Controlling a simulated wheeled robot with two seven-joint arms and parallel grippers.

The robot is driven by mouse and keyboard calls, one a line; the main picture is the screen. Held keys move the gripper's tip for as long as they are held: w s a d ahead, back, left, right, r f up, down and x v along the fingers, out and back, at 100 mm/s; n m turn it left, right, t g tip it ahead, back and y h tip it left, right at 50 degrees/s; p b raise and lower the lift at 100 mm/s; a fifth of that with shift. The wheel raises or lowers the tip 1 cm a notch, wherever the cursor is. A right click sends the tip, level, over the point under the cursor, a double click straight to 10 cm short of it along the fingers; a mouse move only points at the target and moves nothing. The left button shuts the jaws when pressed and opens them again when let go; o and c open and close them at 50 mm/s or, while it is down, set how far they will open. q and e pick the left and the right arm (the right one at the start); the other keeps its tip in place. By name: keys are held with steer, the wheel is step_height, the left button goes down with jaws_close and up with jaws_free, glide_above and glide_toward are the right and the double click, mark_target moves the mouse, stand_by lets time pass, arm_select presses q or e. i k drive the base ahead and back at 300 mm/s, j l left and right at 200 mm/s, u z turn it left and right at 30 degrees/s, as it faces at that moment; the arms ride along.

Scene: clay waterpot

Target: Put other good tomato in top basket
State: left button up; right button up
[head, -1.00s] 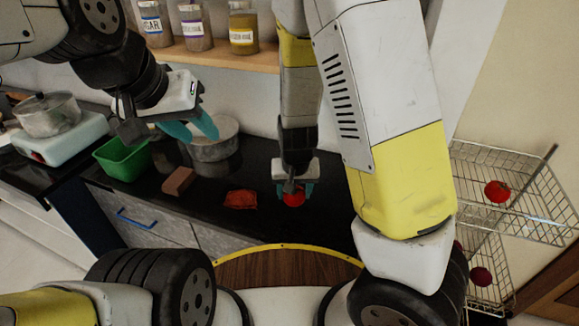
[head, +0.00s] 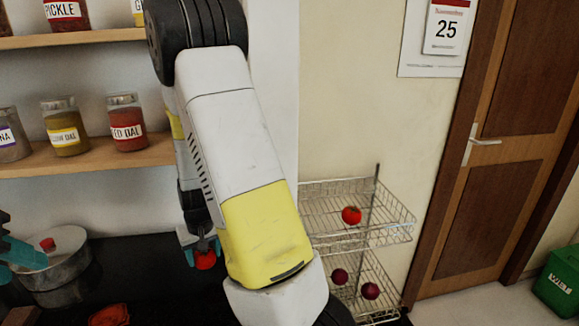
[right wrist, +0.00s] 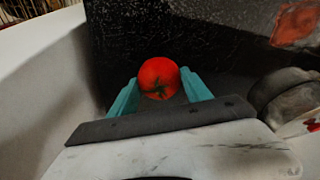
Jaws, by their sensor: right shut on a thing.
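My right gripper (head: 203,250) is shut on a red tomato (head: 205,261) over the dark counter. The right wrist view shows this tomato (right wrist: 159,78) between the teal fingers, its green stem end facing the camera. I cannot tell whether it touches the counter. The top basket (head: 330,212) of a wire rack stands to the right of my right arm. Another red tomato (head: 351,215) lies in it. My left gripper (head: 12,245) is cut off at the left edge, near a metal pot; its fingers look apart with nothing between them.
The lower basket (head: 345,295) holds two dark red round vegetables (head: 370,291). A metal pot (head: 60,268) stands on the counter (head: 140,255). A flattened red thing (head: 109,315) lies at the front. Shelves with jars (head: 127,130) are above. A wooden door (head: 500,170) is at right.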

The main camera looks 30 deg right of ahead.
mark_target(364, 198)
steer(key=k+l+u, duration=0.1)
steer(key=k, duration=0.25)
steer(key=k+l+z, duration=0.15)
steer(key=z, duration=0.7)
